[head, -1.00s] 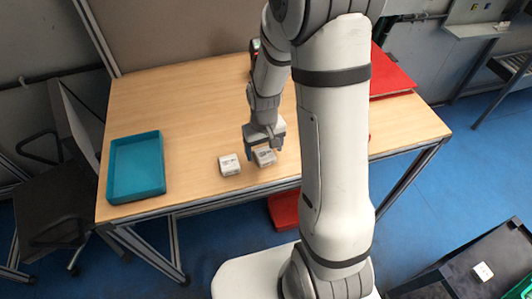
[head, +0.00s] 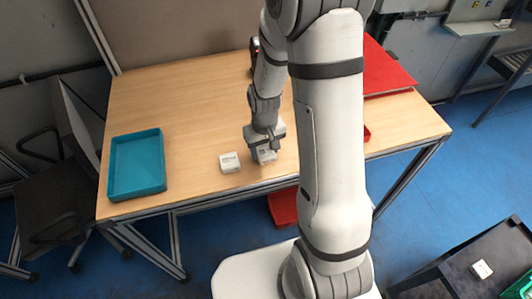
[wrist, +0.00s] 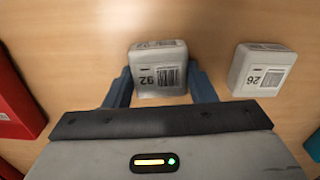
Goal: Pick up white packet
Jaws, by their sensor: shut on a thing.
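A white packet (wrist: 160,70) with a barcode and the number 92 on its label sits between the two blue fingers in the wrist view. My gripper (wrist: 161,88) is shut on it, one finger at each side. In the head view my gripper (head: 266,150) points down over the same packet (head: 268,157), which it partly hides. I cannot tell whether the packet touches the table. A second white packet (head: 230,162) lies just left of it in the head view. It shows at the right in the wrist view (wrist: 262,70), with a barcode and number.
The wooden table (head: 190,110) holds an empty teal tray (head: 137,165) at its left end. Red items (head: 385,70) lie at the right, partly behind my arm. The table between tray and packets is clear.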

